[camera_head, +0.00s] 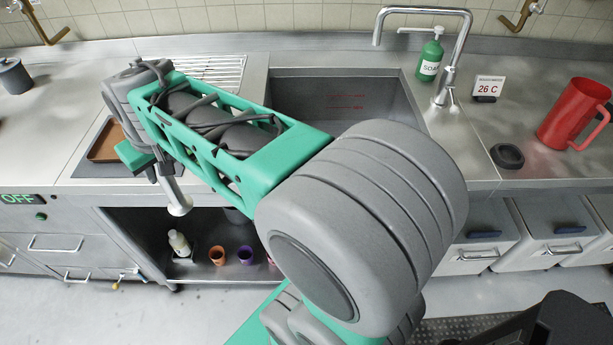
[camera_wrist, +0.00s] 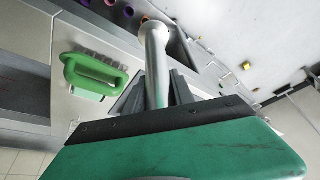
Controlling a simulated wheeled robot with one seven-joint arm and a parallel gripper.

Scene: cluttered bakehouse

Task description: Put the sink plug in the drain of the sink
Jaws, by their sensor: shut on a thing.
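My gripper (camera_head: 168,175) is at the front edge of the counter, left of the sink. In the wrist view its grey fingers (camera_wrist: 153,85) are shut on a metal shaft with a wide rounded end, which looks like the sink plug (camera_wrist: 156,33). In the head view the plug (camera_head: 180,206) hangs tilted, its pale end below the counter's edge. The sink (camera_head: 330,98) is a square steel basin with red markings on its back wall. My arm hides much of its inside, and the drain is not visible.
A tall tap (camera_head: 461,50), green soap bottle (camera_head: 430,58), temperature sign (camera_head: 488,87), dark round piece (camera_head: 507,155) and red jug (camera_head: 575,112) stand right of the sink. A brown tray (camera_head: 105,142) lies left. A green brush (camera_wrist: 95,74) shows beside the gripper. Cups stand on the lower shelf.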

